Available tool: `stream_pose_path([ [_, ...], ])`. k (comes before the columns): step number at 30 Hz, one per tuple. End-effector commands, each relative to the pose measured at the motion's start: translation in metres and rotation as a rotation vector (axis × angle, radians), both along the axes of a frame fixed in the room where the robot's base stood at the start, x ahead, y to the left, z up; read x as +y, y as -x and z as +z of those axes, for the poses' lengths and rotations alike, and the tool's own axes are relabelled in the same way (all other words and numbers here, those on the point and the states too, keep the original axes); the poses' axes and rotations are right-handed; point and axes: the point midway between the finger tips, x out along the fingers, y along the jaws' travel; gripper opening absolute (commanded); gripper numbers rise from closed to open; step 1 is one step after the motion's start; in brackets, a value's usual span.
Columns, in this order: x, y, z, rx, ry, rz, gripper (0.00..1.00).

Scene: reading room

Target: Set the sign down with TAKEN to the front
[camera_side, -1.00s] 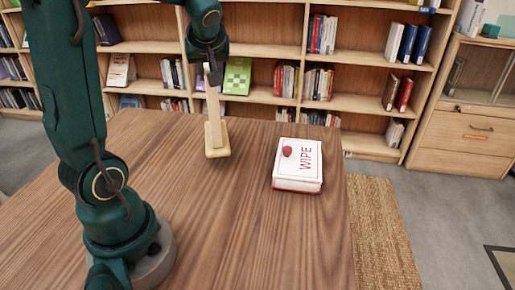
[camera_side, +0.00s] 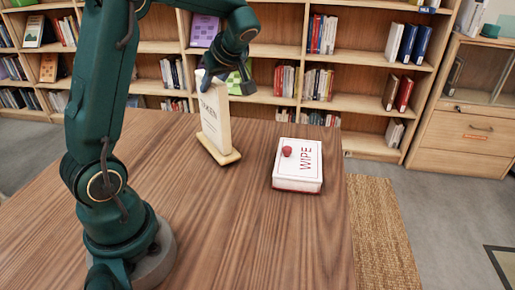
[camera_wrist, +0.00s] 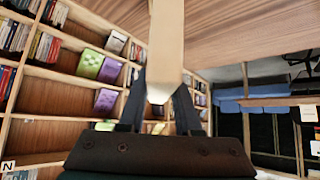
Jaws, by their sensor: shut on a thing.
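The sign (camera_side: 213,125) is a cream upright board on a pale foot (camera_side: 231,157). In the side view its broad face is turned toward the left front, with dark lettering that appears to read TAKEN near the top and smaller lines below. My gripper (camera_side: 222,76) is shut on the sign's top edge from above. The foot is at or just above the wooden table (camera_side: 190,225); I cannot tell if it touches. In the wrist view the sign (camera_wrist: 165,50) shows edge-on between the two dark fingers (camera_wrist: 160,97), and its faces are hidden there.
The table front is clear. Bookshelves (camera_side: 285,50) stand behind the table, and a wooden cabinet (camera_side: 465,125) stands at the right.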

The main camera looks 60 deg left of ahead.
Motion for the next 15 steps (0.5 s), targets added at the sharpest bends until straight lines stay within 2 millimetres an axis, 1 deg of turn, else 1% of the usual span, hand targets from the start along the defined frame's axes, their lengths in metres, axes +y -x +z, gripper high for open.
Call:
stream_pose_path([
  [6,-0.0001,-0.0002,-0.0052,-0.001,-0.001,-0.002,0.00],
  [14,-0.0001,-0.0002,-0.0055,-0.001,-0.001,-0.003,0.00],
  [15,-0.0001,-0.0002,-0.0055,-0.001,0.000,-0.003,0.36],
])
